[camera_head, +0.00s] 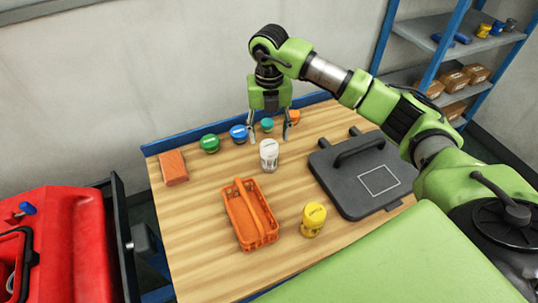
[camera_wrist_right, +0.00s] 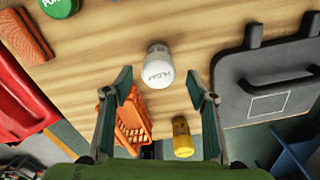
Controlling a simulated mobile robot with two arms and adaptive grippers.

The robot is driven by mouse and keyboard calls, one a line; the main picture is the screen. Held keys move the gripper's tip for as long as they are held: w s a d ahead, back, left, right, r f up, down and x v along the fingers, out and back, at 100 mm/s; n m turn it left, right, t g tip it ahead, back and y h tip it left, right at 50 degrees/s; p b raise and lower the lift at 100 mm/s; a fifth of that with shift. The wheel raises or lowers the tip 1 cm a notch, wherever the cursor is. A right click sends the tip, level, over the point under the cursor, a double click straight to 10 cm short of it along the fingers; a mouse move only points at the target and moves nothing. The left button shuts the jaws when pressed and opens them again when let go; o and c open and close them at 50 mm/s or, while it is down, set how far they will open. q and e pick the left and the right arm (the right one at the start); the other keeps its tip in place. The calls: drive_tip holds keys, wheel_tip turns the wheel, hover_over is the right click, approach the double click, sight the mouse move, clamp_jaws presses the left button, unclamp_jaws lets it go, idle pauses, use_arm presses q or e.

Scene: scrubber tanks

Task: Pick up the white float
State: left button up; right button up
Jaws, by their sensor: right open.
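The white float (camera_head: 268,154) is a small white cylinder with a grey base, standing upright on the wooden table. It also shows in the right wrist view (camera_wrist_right: 158,67), with dark lettering on its white top. My right gripper (camera_head: 269,138) is open and empty above and just behind the white float in the head view. In the right wrist view its two fingers (camera_wrist_right: 160,88) are spread wide, with the float beyond them. My left gripper is not in view.
An orange basket (camera_head: 237,222), a yellow canister (camera_head: 313,219) and a dark grey case (camera_head: 328,182) stand near the float. An orange-brown block (camera_head: 174,168) lies at left.

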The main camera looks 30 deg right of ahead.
sight(269, 142)
wheel_tip(269, 142, down, 5)
drive_tip(key=shift+r+p, duration=0.2)
drive_tip(key=shift+p, duration=0.2)
drive_tip(key=shift+f, duration=0.2)
drive_tip(key=f+p, duration=0.1)
drive_tip(key=f, duration=0.2)
drive_tip(key=f+p, duration=0.1)
drive_tip(key=shift+s+a+f+p, duration=0.2)
drive_tip(key=shift+s+p, duration=0.1)
drive_tip(key=shift+s, duration=0.05)
drive_tip(key=shift+f, duration=0.25)
drive_tip(key=c, duration=1.2)
